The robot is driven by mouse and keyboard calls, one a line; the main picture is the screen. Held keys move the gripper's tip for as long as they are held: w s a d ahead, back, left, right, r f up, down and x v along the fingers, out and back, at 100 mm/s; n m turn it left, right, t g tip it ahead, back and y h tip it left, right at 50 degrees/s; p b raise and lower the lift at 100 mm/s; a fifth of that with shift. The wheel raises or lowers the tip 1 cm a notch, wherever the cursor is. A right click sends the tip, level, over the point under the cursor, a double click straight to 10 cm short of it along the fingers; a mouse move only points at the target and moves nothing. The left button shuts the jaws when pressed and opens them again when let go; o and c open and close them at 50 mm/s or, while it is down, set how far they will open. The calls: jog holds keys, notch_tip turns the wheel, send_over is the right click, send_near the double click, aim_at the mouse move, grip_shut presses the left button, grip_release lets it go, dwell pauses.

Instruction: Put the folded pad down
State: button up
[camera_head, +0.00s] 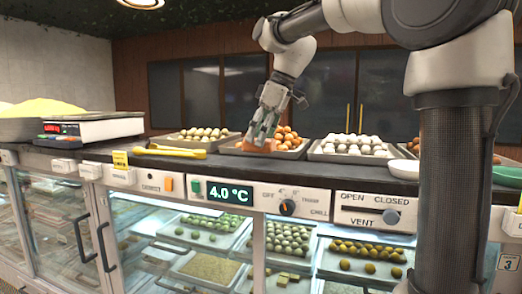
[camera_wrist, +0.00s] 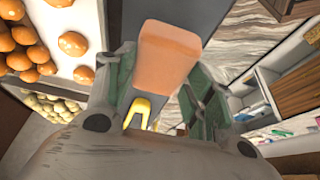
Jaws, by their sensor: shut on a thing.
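The folded pad (camera_wrist: 167,58) is a salmon-orange block with rounded corners, seen in the wrist view between my gripper's two green-grey fingers. My gripper (camera_head: 264,134) is shut on it and points down over the counter, at the tray of orange sweets (camera_head: 232,150). In the head view the pad (camera_head: 258,147) shows only as a small orange patch below the fingertips, hard to separate from the sweets behind. I cannot tell whether the pad touches the counter.
Yellow tongs (camera_head: 172,151) lie on the dark countertop (camera_head: 215,164), left of my gripper. Trays of pale sweets (camera_head: 204,134) and white sweets (camera_head: 352,145) flank the orange ones. A scale (camera_head: 90,127) stands at the left. The front panel carries a temperature display (camera_head: 229,193) and knobs.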

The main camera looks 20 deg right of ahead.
aim_at(268, 139)
jog(key=shift+f, duration=1.85)
jog(key=o, duration=1)
jog(key=shift+c, duration=0.2)
jog(key=shift+f, duration=0.1)
jog(key=v, duration=0.7)
jog(key=shift+s+d, duration=0.25)
jog(key=shift+d, duration=0.15)
